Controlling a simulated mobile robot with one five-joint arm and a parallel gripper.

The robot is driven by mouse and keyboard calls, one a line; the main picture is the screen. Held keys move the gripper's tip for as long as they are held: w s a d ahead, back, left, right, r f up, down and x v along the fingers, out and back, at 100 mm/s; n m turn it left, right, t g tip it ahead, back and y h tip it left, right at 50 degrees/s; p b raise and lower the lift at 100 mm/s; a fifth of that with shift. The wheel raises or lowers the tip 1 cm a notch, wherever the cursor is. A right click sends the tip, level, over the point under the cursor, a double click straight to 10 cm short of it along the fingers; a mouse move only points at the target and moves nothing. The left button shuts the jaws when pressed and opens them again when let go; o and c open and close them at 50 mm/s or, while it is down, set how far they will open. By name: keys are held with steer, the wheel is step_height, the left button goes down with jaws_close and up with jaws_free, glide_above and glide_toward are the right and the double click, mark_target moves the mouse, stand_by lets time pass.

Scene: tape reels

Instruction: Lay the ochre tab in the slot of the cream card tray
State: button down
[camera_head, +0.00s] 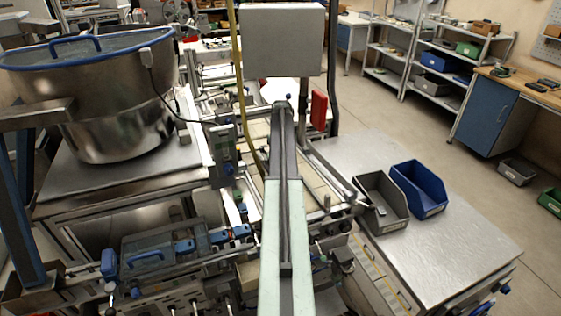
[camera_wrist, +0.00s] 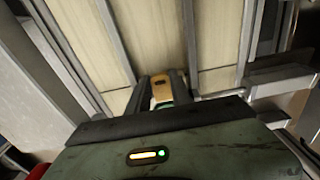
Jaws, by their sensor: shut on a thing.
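In the wrist view my gripper (camera_wrist: 161,80) is shut on the ochre tab (camera_wrist: 160,90), a small yellow-orange piece between two dark fingers. The tab's far end shows past the fingers, and a bit of teal shows behind it. Beyond it lie cream panels (camera_wrist: 151,35) parted by grey rails; I cannot tell whether these are the cream card tray or where its slot is. Whether the tab touches the panels is unclear. In the head view my arm reaches forward over the machine, with cream panels (camera_head: 320,188) beside it. The gripper and tab are hidden there.
A grey bin (camera_head: 381,203) and a blue bin (camera_head: 418,190) stand on the metal table at right. A large steel bowl (camera_head: 115,105) stands at left. A grey box (camera_head: 283,40) and a red part (camera_head: 319,110) stand beyond my arm. Metal rails (camera_wrist: 275,88) flank the gripper at right.

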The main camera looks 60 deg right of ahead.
steer(key=c, duration=1.1)
jaws_free()
steer(key=shift+s+f, duration=0.1)
steer(key=shift+f, duration=0.05)
steer(key=shift+c, duration=0.2)
steer(key=shift+a, duration=0.1)
step_height(320, 180, up, 13)
steer(key=p, duration=1.3)
